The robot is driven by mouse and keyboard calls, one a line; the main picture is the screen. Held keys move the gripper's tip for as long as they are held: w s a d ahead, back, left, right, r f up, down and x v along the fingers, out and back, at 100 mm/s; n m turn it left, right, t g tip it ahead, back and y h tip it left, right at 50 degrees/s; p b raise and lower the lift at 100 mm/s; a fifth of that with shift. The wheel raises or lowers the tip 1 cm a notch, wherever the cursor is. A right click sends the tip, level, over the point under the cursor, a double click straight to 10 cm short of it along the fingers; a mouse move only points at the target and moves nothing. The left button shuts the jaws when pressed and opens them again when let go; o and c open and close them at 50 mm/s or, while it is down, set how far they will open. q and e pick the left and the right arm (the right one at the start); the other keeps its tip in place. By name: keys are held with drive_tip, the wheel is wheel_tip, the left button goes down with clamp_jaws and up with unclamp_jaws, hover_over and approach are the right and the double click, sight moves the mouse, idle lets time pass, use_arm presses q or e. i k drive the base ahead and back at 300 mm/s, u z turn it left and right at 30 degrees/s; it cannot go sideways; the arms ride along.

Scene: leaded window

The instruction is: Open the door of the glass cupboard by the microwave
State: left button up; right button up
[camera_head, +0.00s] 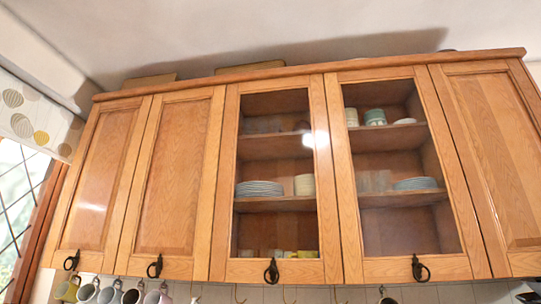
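A wooden wall cupboard spans the view. Its left glass door (228,180) and right glass door (346,190) both appear shut. The left glass door has a dark ring handle (271,272) at its bottom edge, and the right glass door has a similar handle (420,269). Plates, bowls and cups show on shelves behind the glass. No microwave is in view. Neither of my grippers is in view.
Solid wooden doors stand at the left (95,180), beside it (177,175), and at the far right (497,150). Several mugs (110,293) hang below the cupboard. A leaded window (20,190) with a patterned blind (35,115) is at the left.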

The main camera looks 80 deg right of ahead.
sight(472, 265)
drive_tip(key=z, duration=3.45)
drive_tip(key=k, duration=0.5)
drive_tip(key=u, duration=0.75)
drive_tip(key=i, duration=0.95)
drive_tip(key=z, duration=2.25)
